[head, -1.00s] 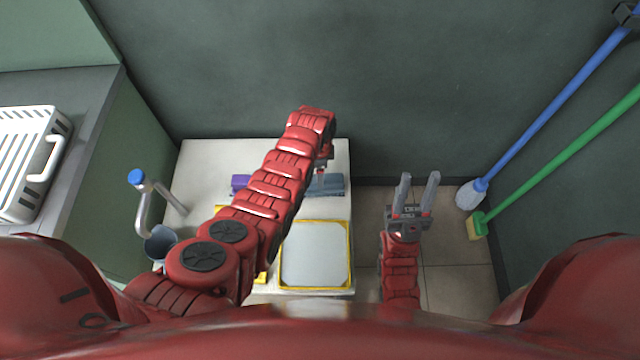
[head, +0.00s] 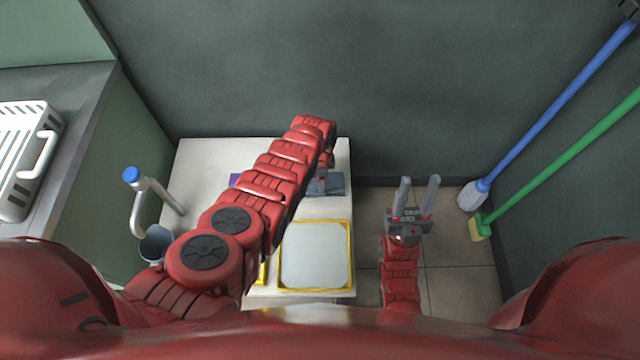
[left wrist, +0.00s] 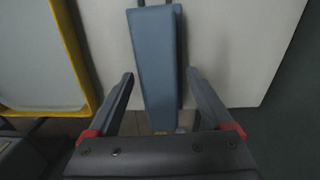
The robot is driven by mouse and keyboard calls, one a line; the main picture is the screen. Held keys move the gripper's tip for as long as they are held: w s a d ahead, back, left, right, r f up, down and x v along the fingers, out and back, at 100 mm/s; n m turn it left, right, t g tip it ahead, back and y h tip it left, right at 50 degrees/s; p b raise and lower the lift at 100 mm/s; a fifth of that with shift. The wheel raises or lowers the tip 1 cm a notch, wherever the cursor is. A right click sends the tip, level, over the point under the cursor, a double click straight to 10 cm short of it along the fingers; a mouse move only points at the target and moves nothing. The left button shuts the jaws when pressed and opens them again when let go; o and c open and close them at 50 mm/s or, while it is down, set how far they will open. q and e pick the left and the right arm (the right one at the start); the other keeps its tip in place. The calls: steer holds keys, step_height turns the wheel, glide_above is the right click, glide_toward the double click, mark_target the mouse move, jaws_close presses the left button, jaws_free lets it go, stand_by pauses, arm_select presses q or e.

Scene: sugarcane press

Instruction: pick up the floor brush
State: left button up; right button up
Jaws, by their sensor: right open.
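Two long-handled tools lean in the right corner. One has a blue handle (head: 560,118) and a whitish head (head: 473,196); the other has a green handle (head: 565,158) and a yellowish brush head (head: 480,228). I cannot tell for sure which is the floor brush. My right gripper (head: 416,190) is open and empty, left of both heads and apart from them. My left gripper is mostly hidden behind its arm in the head view, over the white table. In the left wrist view, its open fingers (left wrist: 160,78) stand either side of a blue-grey block (left wrist: 155,65); contact is unclear.
The white table (head: 215,175) holds a yellow-rimmed tray (head: 349,260), a purple item (head: 234,180) and the blue-grey block. A bent metal tube with a blue cap (head: 131,175) and a grey cup (head: 157,244) stand at left. A white rack (head: 22,150) sits on the counter. Tiled floor (head: 450,262) is open at right.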

arm_select(q)
jaws_close()
stand_by(0.4)
steer(key=shift+r+p, duration=0.85)
steer(key=shift+r, duration=0.05)
steer(key=shift+r+p, duration=0.45)
steer(key=shift+r, duration=0.45)
steer(key=s+a+r, duration=0.1)
steer(key=s, duration=1.5)
steer(key=shift+a+r, duration=0.2)
steer(key=shift+a, duration=0.2)
